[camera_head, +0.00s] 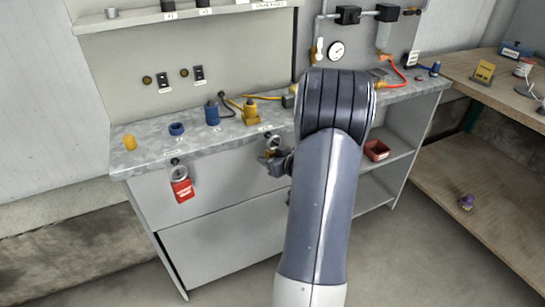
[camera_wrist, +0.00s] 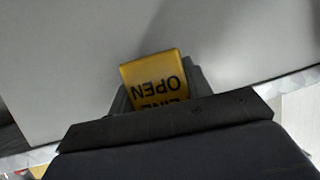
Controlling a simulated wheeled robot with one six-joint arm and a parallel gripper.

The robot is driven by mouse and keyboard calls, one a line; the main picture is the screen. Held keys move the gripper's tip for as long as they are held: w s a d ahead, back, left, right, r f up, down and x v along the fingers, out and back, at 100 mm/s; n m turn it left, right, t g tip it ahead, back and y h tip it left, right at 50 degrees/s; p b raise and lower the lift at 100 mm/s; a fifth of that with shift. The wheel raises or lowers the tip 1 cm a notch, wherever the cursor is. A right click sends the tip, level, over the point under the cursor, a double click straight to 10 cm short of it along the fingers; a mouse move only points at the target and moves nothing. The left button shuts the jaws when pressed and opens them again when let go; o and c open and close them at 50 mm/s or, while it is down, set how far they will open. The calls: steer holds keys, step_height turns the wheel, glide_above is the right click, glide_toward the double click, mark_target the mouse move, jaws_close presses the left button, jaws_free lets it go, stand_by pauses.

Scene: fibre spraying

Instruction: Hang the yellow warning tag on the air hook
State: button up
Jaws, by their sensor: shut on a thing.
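The yellow tag (camera_wrist: 153,73) shows in the wrist view with upside-down lettering that reads OPEN and part of a second line. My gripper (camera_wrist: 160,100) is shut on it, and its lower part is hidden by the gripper. In the head view my gripper (camera_head: 273,160) is at the front face of the grey bench, below the counter edge. A grey ring (camera_head: 272,143) shows just above it, close to a small dark hook (camera_head: 267,135). I cannot tell whether the ring is around the hook or only in front of it.
A red tag (camera_head: 182,189) hangs from another hook on the bench front, to the left. Blue and yellow fittings (camera_head: 212,113) stand on the counter (camera_head: 150,150). A red bin (camera_head: 376,150) is on the shelf at right. A wooden bench (camera_head: 470,190) stands further right.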

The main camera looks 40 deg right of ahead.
steer(key=shift+w+f, duration=0.2)
steer(key=shift+f, duration=0.1)
steer(key=o, duration=0.9)
steer(key=shift+o, duration=0.9)
steer(key=shift+s+r, duration=0.15)
steer(key=shift+s, duration=0.2)
steer(key=shift+s+r, duration=0.1)
steer(key=shift+s, duration=0.3)
steer(key=p+v, duration=0.2)
steer(key=v, duration=0.7)
steer(key=shift+s+r, duration=0.3)
steer(key=shift+s, duration=0.05)
steer(key=shift+w+a, duration=0.1)
steer(key=b+x, duration=0.1)
steer(key=x, duration=0.9)
steer(key=shift+w+f+b, duration=0.25)
steer(key=shift+b, duration=0.1)
